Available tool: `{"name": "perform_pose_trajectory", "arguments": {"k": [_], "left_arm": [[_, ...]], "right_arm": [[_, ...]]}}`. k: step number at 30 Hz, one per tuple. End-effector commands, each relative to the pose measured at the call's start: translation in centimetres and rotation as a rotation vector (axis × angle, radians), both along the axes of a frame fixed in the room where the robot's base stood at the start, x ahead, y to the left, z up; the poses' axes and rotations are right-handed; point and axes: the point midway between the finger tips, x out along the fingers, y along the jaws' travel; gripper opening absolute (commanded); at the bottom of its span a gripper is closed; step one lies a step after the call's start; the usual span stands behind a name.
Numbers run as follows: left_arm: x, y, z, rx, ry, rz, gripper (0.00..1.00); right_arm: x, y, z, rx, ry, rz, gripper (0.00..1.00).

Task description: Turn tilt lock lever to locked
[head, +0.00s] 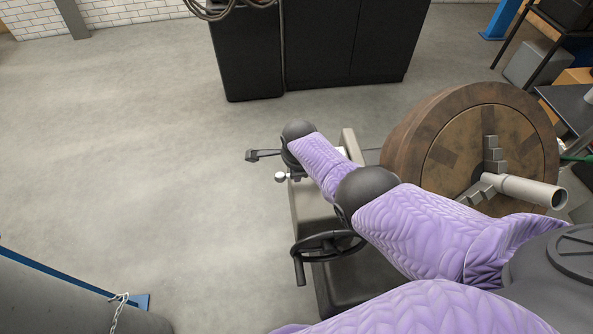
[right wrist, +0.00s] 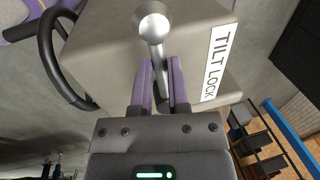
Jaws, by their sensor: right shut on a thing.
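The tilt lock lever (right wrist: 153,27) is a light metal rod with a round ball knob, in front of a grey housing (right wrist: 112,55) in the right wrist view. A white label (right wrist: 219,62) reading TILT LOCK is on the housing, right of the lever. My right gripper (right wrist: 161,72) is shut on the lever's shaft, one purple finger on each side, with the ball beyond the fingertips. In the head view a silver ball knob (head: 281,177) shows beside my right wrist; my fingers are hidden there. My left gripper is not in view.
A black handwheel (head: 328,246) is close to my right forearm and also shows in the right wrist view (right wrist: 57,58). A large round wooden disc (head: 408,145) with a metal chuck stands to the right.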

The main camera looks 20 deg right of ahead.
Motion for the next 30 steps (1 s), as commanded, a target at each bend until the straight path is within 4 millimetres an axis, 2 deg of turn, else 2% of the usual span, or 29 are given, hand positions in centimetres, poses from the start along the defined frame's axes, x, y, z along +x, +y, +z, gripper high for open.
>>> {"name": "perform_pose_trajectory", "arguments": {"k": [5,6,10,11,20,27,30], "left_arm": [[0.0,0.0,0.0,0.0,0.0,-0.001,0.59],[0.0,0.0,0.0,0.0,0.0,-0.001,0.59],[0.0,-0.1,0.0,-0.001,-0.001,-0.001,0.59],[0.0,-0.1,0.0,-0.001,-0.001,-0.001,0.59],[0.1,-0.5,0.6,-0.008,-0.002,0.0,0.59],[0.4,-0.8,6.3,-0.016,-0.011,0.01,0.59],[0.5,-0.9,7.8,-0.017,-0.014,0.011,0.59]], "right_arm": [[0.1,-0.2,0.1,-0.004,-0.005,-0.002,0.0],[0.1,-0.2,0.1,-0.004,-0.005,-0.002,0.24],[0.1,-0.1,0.1,-0.003,-0.004,0.0,0.52],[0.1,-0.1,0.1,-0.003,-0.003,0.0,0.55],[0.0,0.0,0.6,0.0,-0.002,0.0,0.55],[-1.0,0.2,6.7,0.0,-0.005,0.0,0.55],[-1.4,0.3,8.6,-0.001,-0.005,-0.001,0.55]]}}
